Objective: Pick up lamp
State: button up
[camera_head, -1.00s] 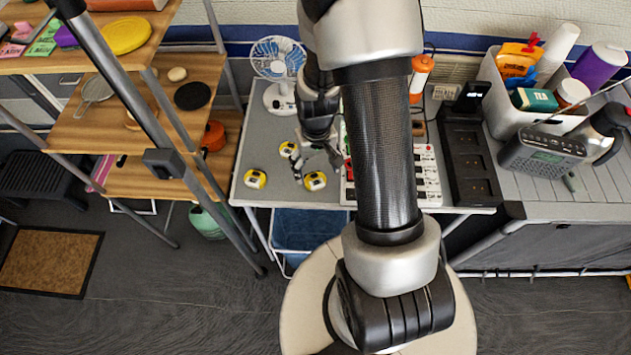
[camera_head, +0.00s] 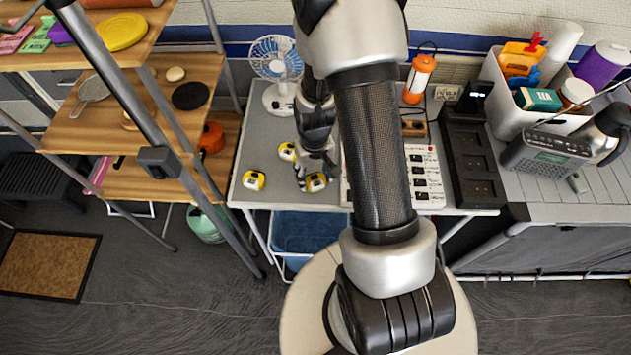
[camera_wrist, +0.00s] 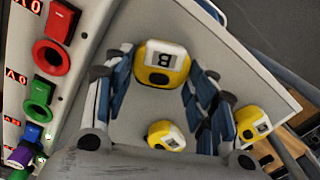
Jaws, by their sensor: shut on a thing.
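An orange lantern-like lamp (camera_head: 419,78) with a pale middle stands upright at the back of the grey table (camera_head: 255,203), against the wall. My gripper (camera_head: 316,178) is in front and to the left of the lamp, well apart from it, low over the table's front part. It is shut on a yellow tape measure (camera_wrist: 160,65) with a white label face. In the wrist view the blue-padded fingers of my gripper (camera_wrist: 162,85) lie on both sides of this tape measure. The lamp is not in the wrist view.
Two other yellow tape measures (camera_head: 254,180) (camera_head: 287,151) lie left of my gripper. A white fan (camera_head: 277,72) stands at the back left. A white switch panel (camera_head: 427,180) and a black charger (camera_head: 471,165) are to the right. My arm hides the table's middle.

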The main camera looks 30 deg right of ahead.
aim_at(315, 178)
jog(key=shift+c, duration=1.4)
notch_tip(315, 178, up, 20)
jog(key=p, duration=0.6)
